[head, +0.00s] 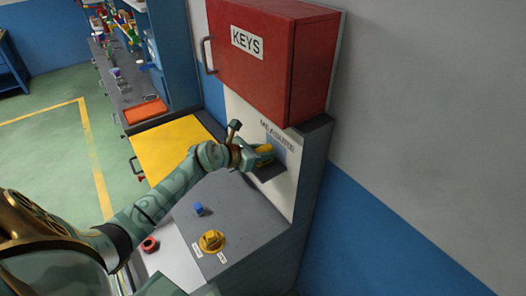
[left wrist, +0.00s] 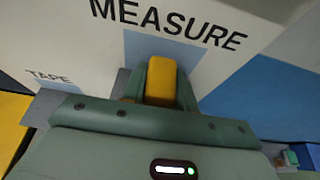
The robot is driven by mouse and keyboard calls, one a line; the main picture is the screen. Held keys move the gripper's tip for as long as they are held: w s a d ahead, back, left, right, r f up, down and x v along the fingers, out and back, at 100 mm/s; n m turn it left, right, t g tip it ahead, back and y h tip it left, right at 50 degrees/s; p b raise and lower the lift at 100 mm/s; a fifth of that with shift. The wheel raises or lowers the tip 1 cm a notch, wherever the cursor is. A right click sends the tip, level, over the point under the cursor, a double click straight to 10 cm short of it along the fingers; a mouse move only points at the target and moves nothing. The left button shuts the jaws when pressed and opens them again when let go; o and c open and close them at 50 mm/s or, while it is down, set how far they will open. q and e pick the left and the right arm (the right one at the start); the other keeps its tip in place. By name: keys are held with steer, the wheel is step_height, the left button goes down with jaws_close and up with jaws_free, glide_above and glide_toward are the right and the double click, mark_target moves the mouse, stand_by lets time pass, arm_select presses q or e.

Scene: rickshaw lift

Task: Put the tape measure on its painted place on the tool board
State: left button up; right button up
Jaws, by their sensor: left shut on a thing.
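The yellow tape measure (head: 265,148) is in my left gripper (head: 255,157), close in front of the white tool board (head: 292,183) below the word MEASURE. In the left wrist view the yellow tape measure (left wrist: 161,82) sits between the two green fingers of the left gripper (left wrist: 160,88), which is shut on it. The light-blue painted place (left wrist: 205,56) shows behind and beside it under MEASURE. A small dark ledge (head: 270,173) is just below the gripper. I cannot tell whether the tape measure touches the board or the ledge. My right gripper is not in view.
A red KEYS cabinet (head: 270,50) juts out above the board. Below is a grey bench top (head: 235,205) with a blue knob (head: 198,209) and a yellow rotary knob (head: 212,241). A yellow panel (head: 172,148) lies to the left. Green floor is open further left.

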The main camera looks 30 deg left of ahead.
arm_select(q)
steer(key=o, duration=1.1)
steer(key=shift+f, duration=0.1)
steer(key=shift+c, duration=0.2)
steer(key=shift+s+r, duration=0.15)
steer(key=shift+r, duration=0.1)
steer(key=v, duration=1.1)
steer(key=shift+s+a+r+b, duration=0.15)
steer(key=shift+s+a+b, duration=0.05)
steer(key=shift+s+b, duration=0.1)
